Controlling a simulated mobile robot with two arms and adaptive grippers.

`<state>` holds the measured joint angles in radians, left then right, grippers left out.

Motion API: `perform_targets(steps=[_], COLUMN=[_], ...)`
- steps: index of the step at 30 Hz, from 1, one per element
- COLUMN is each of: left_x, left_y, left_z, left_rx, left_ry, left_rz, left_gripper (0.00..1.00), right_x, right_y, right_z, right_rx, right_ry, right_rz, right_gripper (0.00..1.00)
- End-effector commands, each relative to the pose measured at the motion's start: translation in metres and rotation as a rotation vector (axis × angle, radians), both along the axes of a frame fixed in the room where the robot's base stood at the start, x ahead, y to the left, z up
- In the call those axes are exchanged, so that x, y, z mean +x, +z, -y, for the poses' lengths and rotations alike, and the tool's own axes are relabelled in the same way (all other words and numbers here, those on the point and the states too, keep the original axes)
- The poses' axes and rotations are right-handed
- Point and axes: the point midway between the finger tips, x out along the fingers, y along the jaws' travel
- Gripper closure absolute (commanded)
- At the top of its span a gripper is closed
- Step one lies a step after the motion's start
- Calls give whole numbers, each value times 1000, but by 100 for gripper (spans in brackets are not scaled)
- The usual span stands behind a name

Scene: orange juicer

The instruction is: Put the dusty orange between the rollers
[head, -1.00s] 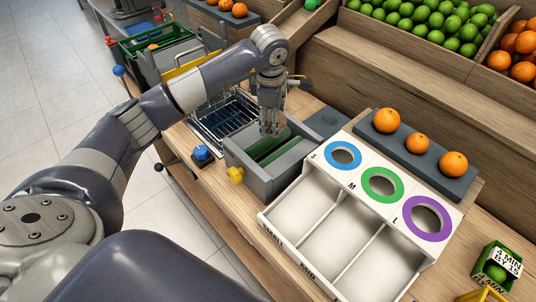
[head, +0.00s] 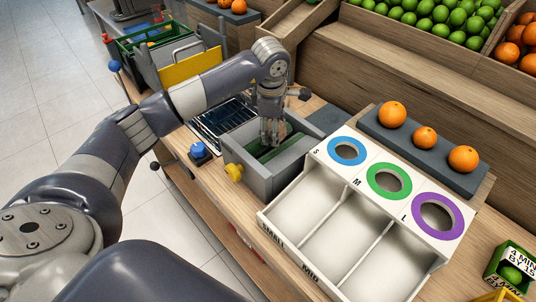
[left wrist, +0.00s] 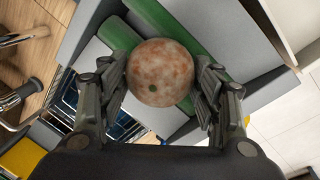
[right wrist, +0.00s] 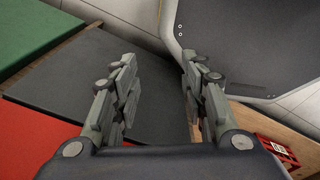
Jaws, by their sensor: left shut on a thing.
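The dusty orange (left wrist: 160,72), brown-orange with pale patches and a small green spot, is held between the fingers of my left gripper (left wrist: 163,85). In the left wrist view it lies over the green rollers (left wrist: 215,52); whether it touches them I cannot tell. In the head view my left gripper (head: 270,138) points down into the grey roller box (head: 262,185) with the yellow knob, and the orange is hidden there. My right gripper (right wrist: 160,95) is open and empty above a dark mat (right wrist: 100,100); it is not in the head view.
A white sorting tray (head: 345,235) with blue, green and purple rings stands right of the roller box. Clean oranges (head: 424,138) sit on a grey shelf behind it. A blue button (head: 199,152) and a wire rack (head: 222,115) are to the left.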

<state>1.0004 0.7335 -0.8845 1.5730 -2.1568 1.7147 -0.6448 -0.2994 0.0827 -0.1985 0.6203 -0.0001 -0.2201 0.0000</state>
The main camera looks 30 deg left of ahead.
Motion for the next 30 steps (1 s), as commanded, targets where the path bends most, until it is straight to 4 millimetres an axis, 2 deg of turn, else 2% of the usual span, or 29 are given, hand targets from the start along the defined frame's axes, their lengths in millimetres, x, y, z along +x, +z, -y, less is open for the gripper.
perform_targets(steps=[3, 11, 12, 14, 15, 26, 30], left_x=[1, 1, 1, 1, 1, 0, -1], left_y=[-9, -9, -9, -9, -9, -9, 4], left_z=[0, 0, 0, 0, 0, 0, 0], left_rx=[0, -1, 0, 0, 0, 0, 0], left_ry=[0, 0, 0, 0, 0, 0, 0], left_rz=[1, 1, 1, 1, 1, 0, 4], left_gripper=[70, 70, 34, 21, 18, 18, 18], right_x=[0, -1, -1, -1, -1, -2, -2], right_y=[-9, -8, -8, -8, -8, -8, -8], right_z=[0, -3, -4, -5, -5, -2, -2], right_rx=[1, 4, 4, 5, 6, 2, 2], right_ry=[0, -1, -1, -1, 0, 2, 2], right_rz=[0, -1, -1, -1, -1, -3, -3], right_gripper=[60, 60, 60, 60, 60, 60, 60])
